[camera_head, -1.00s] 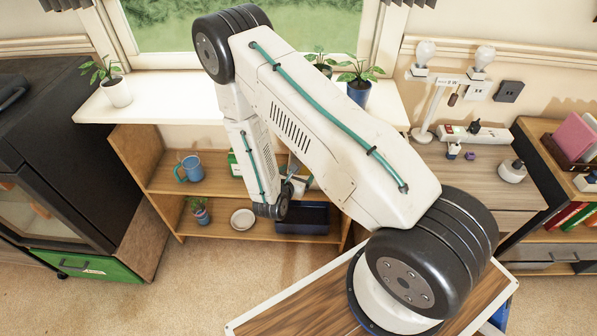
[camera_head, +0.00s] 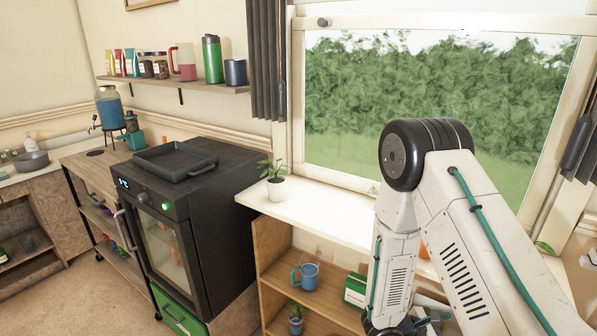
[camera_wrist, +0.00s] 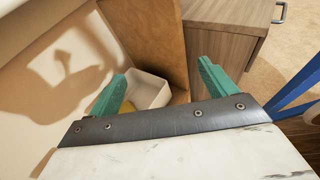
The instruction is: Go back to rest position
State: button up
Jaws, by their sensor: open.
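In the wrist view my gripper (camera_wrist: 160,84) has its two green fingers spread wide apart. Nothing is held between them. A small white bin (camera_wrist: 150,90) shows beyond the gap, apart from the fingers, with something yellow partly visible by it. In the head view my white arm stands at the right, folded downward before the shelf. My gripper's fingers are not clearly visible there, at the bottom edge.
A wooden shelf (camera_head: 262,244) below the window holds a blue mug (camera_head: 306,277) and a green-and-white box (camera_head: 355,290). A potted plant (camera_head: 277,188) stands on the sill. A black oven (camera_head: 190,215) is to the left. A wooden cabinet (camera_wrist: 222,38) is beyond the fingers.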

jog(key=s+a+r+m+y, duration=0.4)
jog(key=s+r+m, duration=0.2)
jog(key=r, duration=0.6)
jog(key=s+a+r+m+y, duration=0.4)
jog(key=s+r+m+y, duration=0.1)
jog(key=r, duration=0.7)
jog(key=s+a+r+m+y, duration=0.4)
jog(key=s+r+m, duration=0.3)
jog(key=s+r, duration=0.2)
notch_tip(320, 180, up, 3)
jog(key=shift+s+a+f+y, duration=0.1)
jog(key=shift+s+a+y, duration=0.15)
jog(key=shift+y, duration=0.45)
